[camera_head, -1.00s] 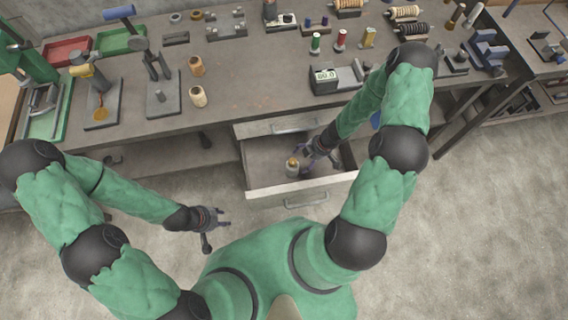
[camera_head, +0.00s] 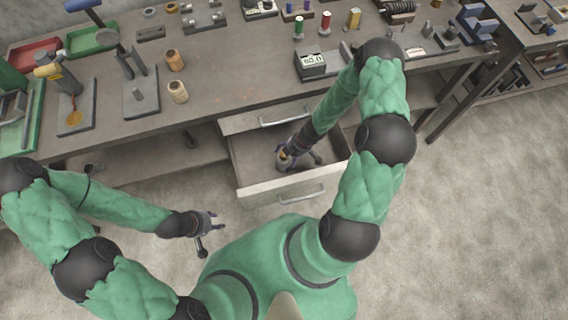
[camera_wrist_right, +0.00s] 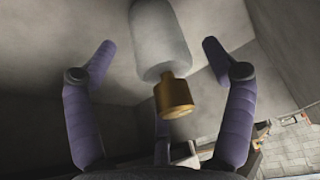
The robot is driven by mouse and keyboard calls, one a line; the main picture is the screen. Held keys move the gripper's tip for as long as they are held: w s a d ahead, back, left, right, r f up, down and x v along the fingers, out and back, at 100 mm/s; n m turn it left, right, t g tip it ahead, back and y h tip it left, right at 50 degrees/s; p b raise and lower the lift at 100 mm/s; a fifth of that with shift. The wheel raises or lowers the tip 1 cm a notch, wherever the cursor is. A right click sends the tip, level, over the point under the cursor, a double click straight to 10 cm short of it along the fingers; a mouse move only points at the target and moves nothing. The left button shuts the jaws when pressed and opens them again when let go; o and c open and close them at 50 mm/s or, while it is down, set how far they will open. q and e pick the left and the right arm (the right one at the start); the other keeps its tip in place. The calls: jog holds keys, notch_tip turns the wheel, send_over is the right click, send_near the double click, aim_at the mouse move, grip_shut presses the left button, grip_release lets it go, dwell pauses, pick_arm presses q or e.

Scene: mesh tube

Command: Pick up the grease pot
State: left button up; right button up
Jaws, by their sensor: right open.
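The grease pot has a pale body and a brass cap. In the right wrist view the grease pot (camera_wrist_right: 162,45) lies between the spread fingers of my right gripper (camera_wrist_right: 158,60), with room on both sides. In the head view the grease pot (camera_head: 283,157) stands in the open drawer (camera_head: 262,187), partly covered by my right gripper (camera_head: 296,160). My right gripper is open around the pot and reaches down into the drawer. My left gripper (camera_head: 207,228) hangs over the floor, left of the drawer, away from the pot; its fingers look spread and empty.
The drawer's walls and front panel surround my right gripper closely. The workbench (camera_head: 225,95) above holds a digital meter (camera_head: 311,65), spools, two wooden cylinders (camera_head: 177,91) and presses. Open floor lies left and right of the drawer.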

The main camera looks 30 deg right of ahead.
jog(key=shift+b+x, duration=1)
jog(key=shift+x, duration=0.9)
jog(key=shift+a+r, duration=0.1)
jog(key=shift+a, duration=0.05)
jog(key=c, duration=1.3)
jog(key=shift+c, duration=0.2)
